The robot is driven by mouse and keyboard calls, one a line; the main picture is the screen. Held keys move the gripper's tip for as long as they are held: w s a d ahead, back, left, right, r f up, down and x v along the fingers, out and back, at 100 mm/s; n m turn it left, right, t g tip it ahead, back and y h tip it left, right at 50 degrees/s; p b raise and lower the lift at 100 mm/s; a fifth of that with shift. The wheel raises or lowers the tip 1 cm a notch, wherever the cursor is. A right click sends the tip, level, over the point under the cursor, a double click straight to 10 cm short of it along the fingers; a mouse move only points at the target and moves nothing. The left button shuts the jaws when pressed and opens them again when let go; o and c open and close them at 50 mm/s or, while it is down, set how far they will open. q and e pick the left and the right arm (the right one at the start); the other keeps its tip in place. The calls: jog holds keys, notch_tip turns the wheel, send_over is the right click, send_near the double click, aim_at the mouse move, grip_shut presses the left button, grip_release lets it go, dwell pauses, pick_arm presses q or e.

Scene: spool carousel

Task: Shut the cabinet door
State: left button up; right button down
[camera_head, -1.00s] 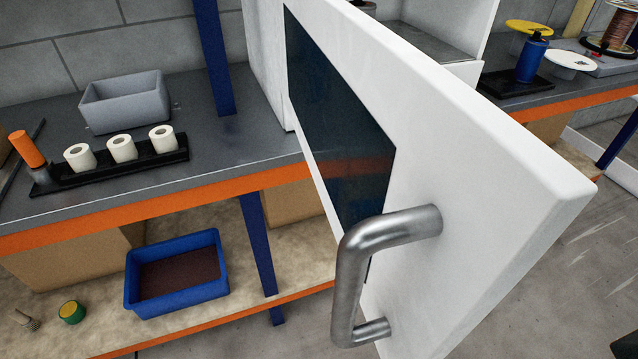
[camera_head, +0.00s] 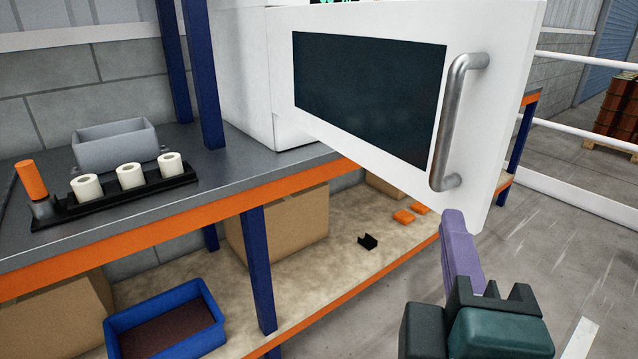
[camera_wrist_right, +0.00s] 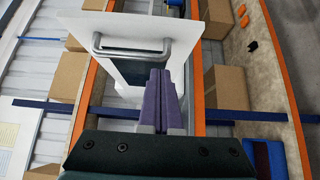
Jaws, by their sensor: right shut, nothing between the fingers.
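The white cabinet door (camera_head: 385,20) with a dark window (camera_head: 370,85) stands partly open, its free edge swung out over the bench's front edge to the right. Its steel bar handle (camera_head: 455,120) is near that free edge. My right gripper (camera_head: 457,217) is at the lower right, its purple fingers shut and empty, tips by the door's lower edge under the handle. In the right wrist view the fingertips (camera_wrist_right: 159,74) overlap the door (camera_wrist_right: 120,28) below the handle (camera_wrist_right: 132,53); contact cannot be told. My left gripper is out of view.
The bench (camera_head: 235,175) holds a grey bin (camera_head: 115,148) and a black holder with white spools (camera_head: 130,178) at the left. The lower shelf holds a blue bin (camera_head: 165,315) and cardboard boxes (camera_head: 278,225). Open floor (camera_head: 570,235) lies to the right.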

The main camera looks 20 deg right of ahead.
aim_at(464, 173)
jog(key=x, duration=0.3)
jog(key=p+x, duration=0.1)
jog(key=x, duration=0.2)
jog(key=shift+r, duration=0.25)
jog(key=d, duration=0.1)
jog(key=d+p, duration=0.1)
jog(key=d, duration=0.1)
jog(key=shift+w+d+f, duration=0.1)
jog(key=shift+w+d, duration=0.05)
jog(key=shift+w, duration=0.2)
jog(key=shift+w+d+f, duration=0.1)
jog(key=shift+d, duration=0.2)
